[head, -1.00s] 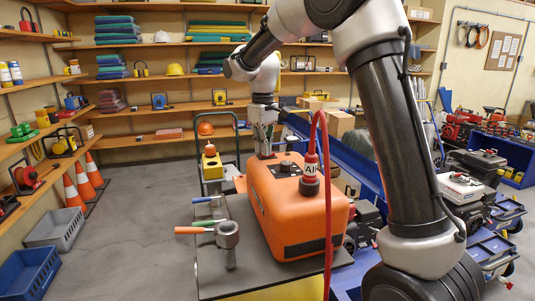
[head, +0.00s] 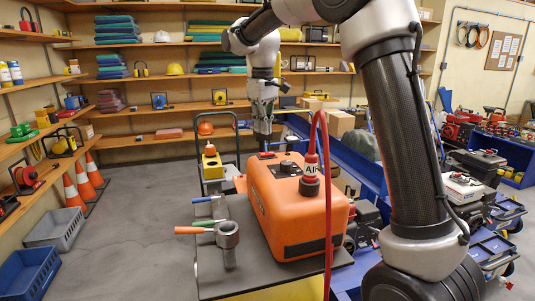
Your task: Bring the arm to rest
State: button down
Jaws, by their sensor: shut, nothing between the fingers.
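My gripper (head: 262,127) hangs pointing down from my arm in the head view, behind and above the far end of the orange machine (head: 292,208). It is small and dark here, with its fingers together and nothing in them. It is apart from the machine's top. The orange machine sits on a dark-topped stand (head: 215,270), with a red hose (head: 326,200) joined to its top by a red fitting marked "AIR" (head: 310,170).
A grey metal socket piece (head: 228,240) and several coloured-handled tools (head: 195,230) lie on the stand's left part. Shelves (head: 170,135) line the back wall. Blue carts with machines (head: 470,190) stand at right.

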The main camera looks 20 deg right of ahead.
jog(key=shift+w, duration=0.25)
jog(key=shift+m, duration=0.6)
jog(key=s+f, duration=0.1)
jog(key=f, duration=0.1)
jog(key=s+d+f, duration=0.1)
jog(key=s+f, duration=0.1)
jog(key=shift+s, duration=0.15)
jog(key=s+d, duration=0.2)
jog(key=s, duration=0.3)
jog(key=s+d+m, duration=0.1)
jog(key=s+d, duration=0.2)
jog(key=s, duration=0.2)
jog(key=s+d+m+t, duration=0.1)
jog(key=s+d, duration=0.1)
jog(key=s, duration=0.3)
jog(key=shift+s+d+r, duration=0.1)
jog(key=shift+d+r, duration=0.05)
jog(key=shift+r, duration=0.2)
jog(key=s+d+m+t, duration=0.1)
jog(key=s+d, duration=0.2)
jog(key=s, duration=0.5)
jog(key=s+d+m+t, duration=0.1)
jog(key=s+d+t, duration=0.1)
jog(key=s, duration=0.6)
jog(key=shift+d+r+m, duration=0.35)
jog(key=shift+d+m, duration=0.05)
jog(key=shift+d, duration=0.4)
